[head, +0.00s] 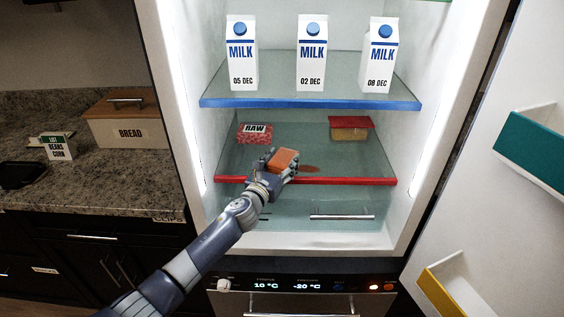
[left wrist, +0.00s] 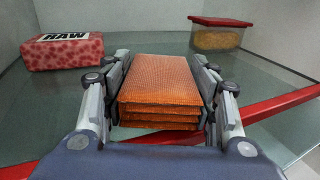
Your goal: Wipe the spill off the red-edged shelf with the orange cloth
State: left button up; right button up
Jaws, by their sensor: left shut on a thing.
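The folded orange cloth (head: 284,159) is held between the fingers of my left gripper (head: 277,165), just above or at the front part of the red-edged shelf (head: 345,181). In the left wrist view the cloth (left wrist: 160,88) fills the space between the two fingers of the left gripper (left wrist: 162,100). Whether it touches the glass I cannot tell. A brownish spill (head: 309,168) shows on the shelf just right of the cloth in the head view. Part of it may be hidden behind the gripper. My right gripper is not in view.
On the same shelf a RAW meat pack (head: 255,133) stands back left and a red-lidded food container (head: 350,129) back right. Several milk cartons, including one in the middle (head: 312,55), stand on the blue-edged shelf (head: 300,103) above. The open fridge door (head: 480,190) is at right.

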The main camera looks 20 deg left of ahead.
pick_arm(q)
jog(key=shift+f+b, duration=0.4)
jog(key=shift+f, duration=0.1)
jog(key=shift+d, duration=0.1)
